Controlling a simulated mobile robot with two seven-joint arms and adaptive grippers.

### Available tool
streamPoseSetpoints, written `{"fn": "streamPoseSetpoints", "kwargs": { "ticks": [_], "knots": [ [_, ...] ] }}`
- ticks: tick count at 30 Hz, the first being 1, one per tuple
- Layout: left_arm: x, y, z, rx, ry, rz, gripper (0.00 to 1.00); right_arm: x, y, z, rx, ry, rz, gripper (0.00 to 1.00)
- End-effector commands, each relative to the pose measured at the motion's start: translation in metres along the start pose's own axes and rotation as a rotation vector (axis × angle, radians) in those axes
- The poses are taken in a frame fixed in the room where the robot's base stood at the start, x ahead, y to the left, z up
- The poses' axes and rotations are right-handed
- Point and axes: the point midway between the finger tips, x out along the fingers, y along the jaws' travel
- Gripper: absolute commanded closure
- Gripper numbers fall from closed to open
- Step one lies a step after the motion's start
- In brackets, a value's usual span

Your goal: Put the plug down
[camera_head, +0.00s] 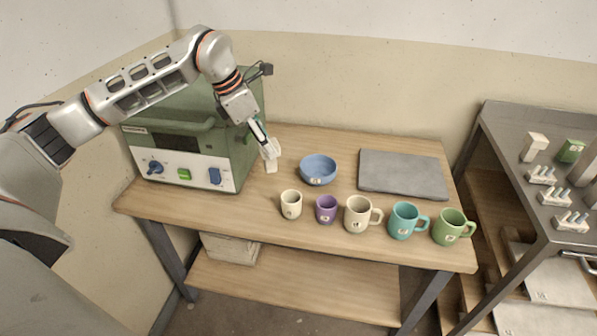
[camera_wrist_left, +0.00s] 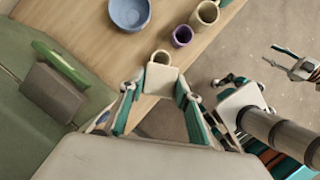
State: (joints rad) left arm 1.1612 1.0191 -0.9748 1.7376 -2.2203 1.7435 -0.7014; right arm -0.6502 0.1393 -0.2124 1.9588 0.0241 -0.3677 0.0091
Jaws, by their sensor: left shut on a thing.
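My left gripper (camera_head: 268,148) is shut on a small cream plug (camera_head: 271,164), pointing down over the left part of the wooden table. In the left wrist view the plug (camera_wrist_left: 161,81) sits between the two fingertips (camera_wrist_left: 158,92). I cannot tell whether its lower end touches the tabletop. The plug is left of the blue bowl (camera_head: 318,169) and behind the small cream cup (camera_head: 291,204). In the left wrist view the plug partly covers that cup (camera_wrist_left: 160,58). My right gripper (camera_wrist_left: 275,55) shows only in the left wrist view, away from the table, with its fingers apart and empty.
The green kiln (camera_head: 215,165) stands close on the left. A purple cup (camera_head: 326,209), cream mug (camera_head: 358,214), teal mug (camera_head: 404,221) and green mug (camera_head: 452,227) line the front. A grey slab (camera_head: 403,174) lies at the back right. Bare wood surrounds the plug.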

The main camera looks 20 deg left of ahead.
Motion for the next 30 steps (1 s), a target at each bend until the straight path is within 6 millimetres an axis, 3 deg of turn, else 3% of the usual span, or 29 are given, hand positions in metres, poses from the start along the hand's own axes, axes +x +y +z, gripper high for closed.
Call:
{"fn": "streamPoseSetpoints", "kwargs": {
  "ticks": [6,10,24,30],
  "knots": [
    [-0.013,0.020,-0.003,-0.203,0.001,0.084,0.90,0.000,0.001,-0.002,0.000,0.003,0.001,0.60],
    [-0.003,0.023,-0.009,-0.235,0.004,0.094,0.90,0.000,0.001,-0.003,0.000,0.006,0.001,0.60],
    [0.099,0.021,-0.052,-0.235,0.005,0.090,0.90,-0.001,0.001,-0.005,-0.001,0.007,0.001,0.60],
    [0.125,0.022,-0.062,-0.233,0.003,0.093,0.90,-0.001,0.001,-0.005,-0.001,0.006,0.001,0.60]
  ]
}}
